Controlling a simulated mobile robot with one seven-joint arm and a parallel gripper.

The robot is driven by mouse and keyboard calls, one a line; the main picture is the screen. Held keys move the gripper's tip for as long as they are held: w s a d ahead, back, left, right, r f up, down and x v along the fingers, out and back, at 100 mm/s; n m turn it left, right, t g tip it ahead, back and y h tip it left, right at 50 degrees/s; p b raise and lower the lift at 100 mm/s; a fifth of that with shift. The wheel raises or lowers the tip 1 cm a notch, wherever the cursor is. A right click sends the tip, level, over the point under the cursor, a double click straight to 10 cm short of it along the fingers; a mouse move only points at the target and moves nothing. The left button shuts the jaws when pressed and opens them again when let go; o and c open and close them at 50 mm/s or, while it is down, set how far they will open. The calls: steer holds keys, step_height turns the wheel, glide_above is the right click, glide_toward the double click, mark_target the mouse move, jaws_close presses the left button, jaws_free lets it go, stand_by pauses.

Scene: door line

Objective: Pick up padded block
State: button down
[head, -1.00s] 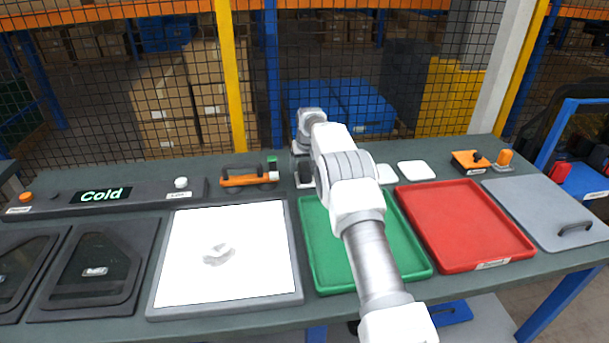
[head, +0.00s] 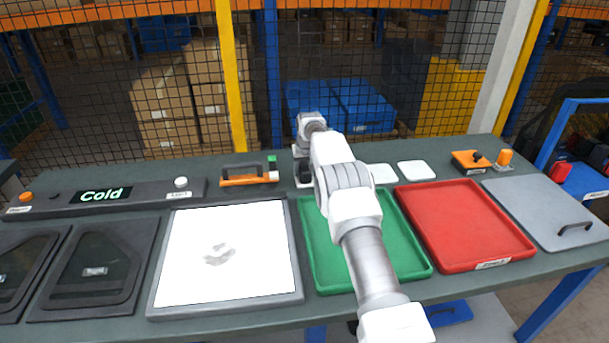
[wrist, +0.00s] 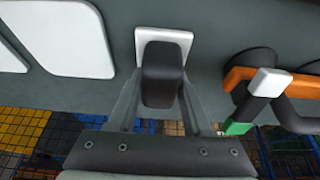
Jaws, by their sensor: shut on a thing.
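The padded block (wrist: 162,75) is a dark, rounded block between the two fingers of my gripper (wrist: 160,100) in the wrist view. A white square pad (wrist: 184,42) shows behind the block's far end. I cannot tell whether the block touches that pad or is clear of it. My gripper is shut on the block. In the head view the gripper end is at the back of the bench, left of two white pads (head: 417,170), and my arm hides part of that area.
A green tray (head: 415,255) and a red tray (head: 465,225) lie in front. A white-topped panel (head: 190,235) is to the left. An orange-handled tool (head: 248,180) lies close left of the gripper. A wire mesh fence (head: 350,60) stands behind the bench.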

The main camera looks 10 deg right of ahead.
mark_target(304, 163)
steer(key=shift+r, duration=0.1)
step_height(304, 163, up, 4)
steer(key=shift+s+d+r, duration=0.4)
steer(key=shift+s+d, duration=0.1)
steer(key=shift+s, duration=0.15)
steer(key=s+d+r+b, duration=0.1)
steer(key=s+d+r, duration=0.4)
steer(key=s, duration=0.3)
steer(key=shift+s+r, duration=0.3)
steer(key=shift+r, duration=0.2)
steer(key=shift+d, duration=0.1)
steer(key=c, duration=0.9)
jaws_free()
steer(key=c, duration=0.6)
